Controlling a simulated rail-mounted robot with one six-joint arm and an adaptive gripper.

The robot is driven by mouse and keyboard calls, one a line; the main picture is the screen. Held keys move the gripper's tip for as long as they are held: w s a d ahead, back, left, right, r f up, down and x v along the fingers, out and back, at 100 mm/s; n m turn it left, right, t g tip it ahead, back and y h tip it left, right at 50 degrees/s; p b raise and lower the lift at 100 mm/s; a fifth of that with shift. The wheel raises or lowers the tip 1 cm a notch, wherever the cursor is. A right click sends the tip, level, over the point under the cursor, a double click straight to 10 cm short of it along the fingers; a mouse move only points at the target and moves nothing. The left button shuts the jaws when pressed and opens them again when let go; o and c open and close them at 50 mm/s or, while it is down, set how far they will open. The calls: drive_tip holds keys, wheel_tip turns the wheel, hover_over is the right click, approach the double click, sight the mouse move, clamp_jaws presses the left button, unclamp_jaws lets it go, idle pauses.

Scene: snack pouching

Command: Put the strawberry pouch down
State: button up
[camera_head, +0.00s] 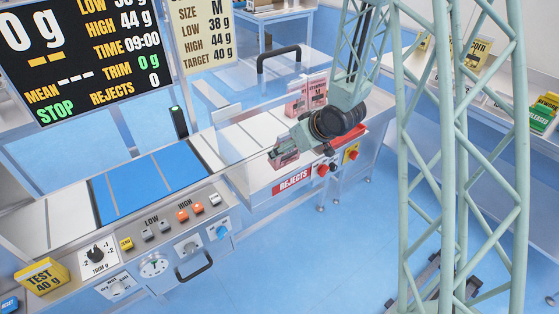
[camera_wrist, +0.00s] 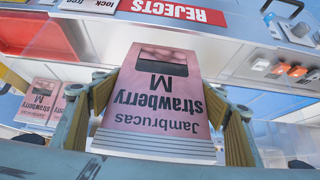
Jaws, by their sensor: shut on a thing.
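My gripper (camera_head: 285,148) is shut on a pink strawberry pouch (camera_head: 286,160) above the front edge of the machine, over the REJECTS label. In the wrist view the strawberry pouch (camera_wrist: 155,105) sits between both fingers, its printing "Jambrucas strawberry M" upside down in the picture. In the head view most of the pouch is hidden by my gripper. I cannot tell from these frames whether its base touches anything.
Other pink pouches (camera_head: 297,104) stand on the machine behind my gripper. A red tray (camera_head: 350,134) is close to its right. The blue belt section (camera_head: 150,180) at left is bare. The scale display (camera_head: 90,50) reads 0 g.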

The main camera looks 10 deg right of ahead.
sight(285, 156)
drive_tip(key=shift+w+a+f+b, duration=0.1)
drive_tip(key=shift+w+f+b, duration=0.15)
drive_tip(key=shift+f+b, duration=0.4)
drive_tip(key=shift+w+a+f+b, duration=0.1)
drive_tip(key=shift+w+f+b, duration=0.15)
drive_tip(key=shift+f, duration=0.75)
drive_tip(key=shift+w+a+f+b, duration=0.1)
drive_tip(key=shift+w+f+b, duration=0.1)
drive_tip(key=shift+f+b, duration=0.5)
drive_tip(key=shift+f, duration=0.2)
drive_tip(key=shift+w+a+f+b, duration=0.15)
drive_tip(key=shift+f+b, duration=0.25)
drive_tip(key=shift+f, duration=0.3)
drive_tip(key=shift+w+r+p, duration=0.15)
drive_tip(key=shift+r+p, duration=0.15)
drive_tip(key=shift+p, duration=0.7)
drive_tip(key=w+g+p, duration=0.1)
drive_tip(key=p, duration=0.5)
drive_tip(key=w+a+g+h+p, duration=0.1)
drive_tip(key=g+p, duration=0.1)
drive_tip(key=p, duration=0.5)
drive_tip(key=shift+r+p, duration=0.15)
drive_tip(key=shift+p, duration=0.15)
drive_tip(key=shift+f+b, duration=0.95)
drive_tip(key=shift+b, duration=0.05)
drive_tip(key=shift+f, duration=0.15)
drive_tip(key=o, duration=0.9)
drive_tip(key=shift+c, duration=0.2)
